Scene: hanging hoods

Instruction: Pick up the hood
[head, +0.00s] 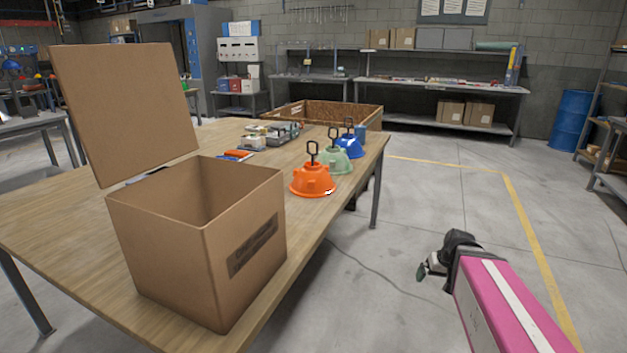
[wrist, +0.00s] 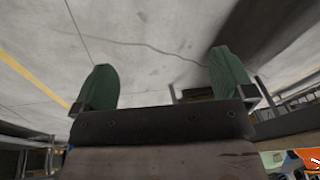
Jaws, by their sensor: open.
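Three domed hoods with black loop handles stand in a row along the right side of the wooden table (head: 60,215) in the head view. The orange hood (head: 312,182) is nearest, the green hood (head: 336,161) is behind it, and the blue hood (head: 350,147) is farthest. My gripper (head: 424,272) is off the table to the right, over the floor, well apart from the hoods. In the wrist view my gripper (wrist: 162,85) shows two green fingers spread wide with nothing between them. An orange patch shows at the wrist view's lower right corner.
An open cardboard box (head: 165,250) with a raised flap stands on the near table. A wooden crate (head: 285,112) and small items (head: 270,135) lie farther back. A blue barrel (head: 570,118) and shelves stand at the back. The floor right of the table is clear.

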